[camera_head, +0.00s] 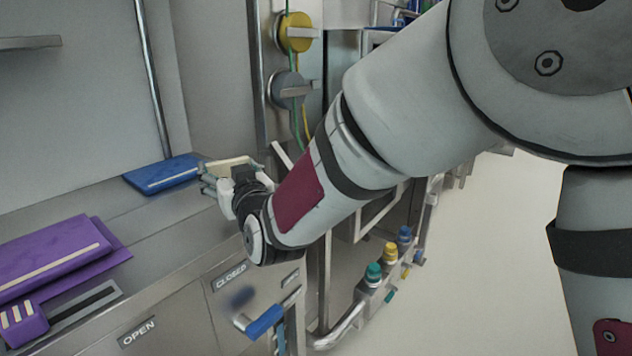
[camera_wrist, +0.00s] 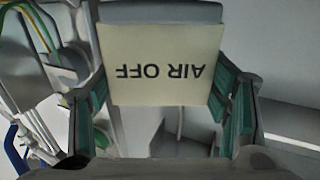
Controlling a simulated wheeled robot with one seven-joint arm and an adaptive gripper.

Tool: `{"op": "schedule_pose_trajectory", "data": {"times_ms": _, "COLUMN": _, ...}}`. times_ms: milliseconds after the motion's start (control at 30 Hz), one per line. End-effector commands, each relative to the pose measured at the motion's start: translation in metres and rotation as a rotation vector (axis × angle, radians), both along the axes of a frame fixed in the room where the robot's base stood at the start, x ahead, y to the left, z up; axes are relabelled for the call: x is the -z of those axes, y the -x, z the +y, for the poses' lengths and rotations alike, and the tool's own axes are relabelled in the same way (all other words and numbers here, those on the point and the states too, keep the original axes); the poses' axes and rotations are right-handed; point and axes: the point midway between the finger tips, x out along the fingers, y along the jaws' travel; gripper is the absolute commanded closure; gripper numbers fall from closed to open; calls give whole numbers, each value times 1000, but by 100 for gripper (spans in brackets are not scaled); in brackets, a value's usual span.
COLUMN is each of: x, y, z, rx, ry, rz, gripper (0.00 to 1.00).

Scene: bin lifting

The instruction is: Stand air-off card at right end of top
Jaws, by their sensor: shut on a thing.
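The cream air-off card (camera_head: 226,162) is in my gripper (camera_head: 222,186) above the right end of the steel top (camera_head: 190,206). In the wrist view the card (camera_wrist: 160,48) fills the upper middle, with its "AIR OFF" lettering upside down. My gripper's teal-padded fingers (camera_wrist: 164,105) are on either side of it, shut on it. A grey-blue edge shows behind the card at the upper border; I cannot tell what it belongs to. In the head view my gripper partly hides the card, and whether it touches the top is unclear.
A blue flat object (camera_head: 162,174) lies on the top just left of my gripper. A purple folded item (camera_head: 50,255) lies at the left. A post with yellow (camera_head: 296,32) and grey (camera_head: 288,90) knobs stands behind. A blue handle (camera_head: 264,322) sticks out in front below.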

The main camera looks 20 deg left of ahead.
Motion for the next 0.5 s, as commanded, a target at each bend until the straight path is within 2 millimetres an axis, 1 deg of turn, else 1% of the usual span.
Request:
{"op": "schedule_pose_trajectory", "data": {"times_ms": 33, "x": 0, "y": -5, "z": 2, "rx": 0, "ry": -1, "rz": 0, "gripper": 59}}
{"op": "schedule_pose_trajectory", "data": {"times_ms": 267, "x": 2, "y": -19, "z": 6, "rx": 1, "ry": -1, "rz": -1, "gripper": 59}}
{"op": "schedule_pose_trajectory", "data": {"times_ms": 400, "x": 25, "y": -18, "z": 6, "rx": -1, "ry": 1, "rz": 3, "gripper": 59}}
{"op": "schedule_pose_trajectory", "data": {"times_ms": 500, "x": 36, "y": -17, "z": 6, "rx": -1, "ry": 0, "rz": 1, "gripper": 59}}
